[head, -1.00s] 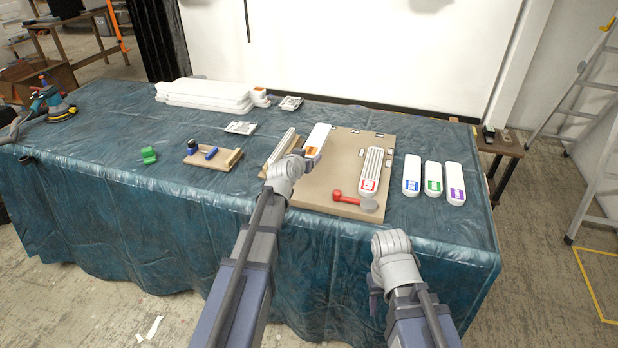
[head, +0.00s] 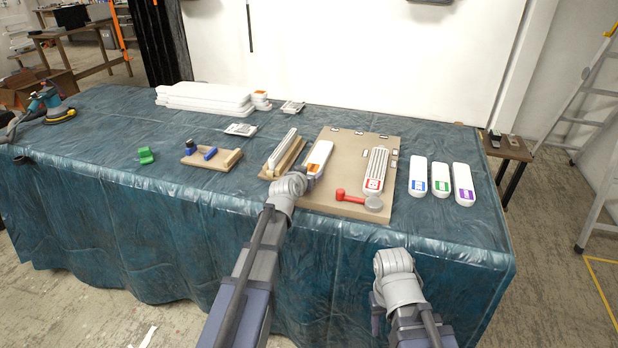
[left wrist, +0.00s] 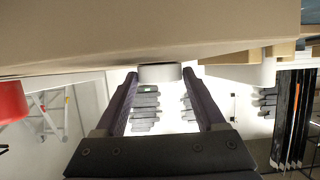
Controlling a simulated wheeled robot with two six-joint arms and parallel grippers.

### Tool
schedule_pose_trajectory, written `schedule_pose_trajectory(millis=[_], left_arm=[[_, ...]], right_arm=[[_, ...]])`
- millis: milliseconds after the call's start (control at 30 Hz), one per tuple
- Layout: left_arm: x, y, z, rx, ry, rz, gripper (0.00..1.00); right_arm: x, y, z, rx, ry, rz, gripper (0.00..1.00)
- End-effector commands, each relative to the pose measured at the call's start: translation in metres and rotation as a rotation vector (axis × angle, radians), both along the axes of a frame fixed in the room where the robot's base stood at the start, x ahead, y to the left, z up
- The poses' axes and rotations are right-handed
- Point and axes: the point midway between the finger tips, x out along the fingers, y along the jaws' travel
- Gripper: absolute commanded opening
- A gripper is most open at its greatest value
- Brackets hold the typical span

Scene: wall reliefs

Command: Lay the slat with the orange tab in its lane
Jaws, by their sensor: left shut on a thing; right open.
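The slat with the orange tab (head: 319,154) is white and rounded. It lies lengthwise over the left part of the tan board (head: 345,150); I cannot tell whether it touches the board. My left gripper (head: 311,180) is shut on its near end. In the left wrist view, the pale slat end (left wrist: 160,73) sits between the fingers beside the board edge (left wrist: 90,62). A ribbed slat with a red tab (head: 376,168) lies on the board's right part. My right gripper (head: 378,312) is open and empty over the front of the table; its fingers are mostly hidden.
Slats with blue (head: 418,176), green (head: 440,180) and purple (head: 463,184) tabs lie right of the board. A wooden rack with pale strips (head: 283,153) stands close to the left. White slabs (head: 205,99) are stacked behind.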

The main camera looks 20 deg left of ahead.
Motion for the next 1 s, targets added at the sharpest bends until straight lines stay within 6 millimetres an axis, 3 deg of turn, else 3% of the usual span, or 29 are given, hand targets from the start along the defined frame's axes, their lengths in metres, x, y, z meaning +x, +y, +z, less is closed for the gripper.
schedule_pose_trajectory(millis=[200, 233, 433, 833, 1000], left_arm=[[0.0, 0.0, -0.004, 0.0, -0.001, 0.0, 0.08], [0.0, 0.0, -0.002, 0.0, 0.0, 0.0, 0.75], [0.0, 0.0, -0.002, 0.0, 0.0, 0.0, 0.98], [0.0, 0.0, 0.002, 0.0, 0.0, 0.0, 1.0], [-0.017, 0.001, 0.009, -0.001, 0.0, 0.0, 1.0]], right_arm=[[0.0, 0.0, -0.004, 0.0, 0.0, 0.0, 0.5], [0.0, 0.0, -0.002, 0.0, 0.0, 0.0, 0.5], [0.0, 0.0, -0.002, 0.0, 0.0, 0.0, 0.5], [0.0, 0.0, 0.002, 0.0, 0.0, 0.0, 0.5], [0.0, 0.0, 0.009, 0.0, 0.0, 0.0, 0.5]])
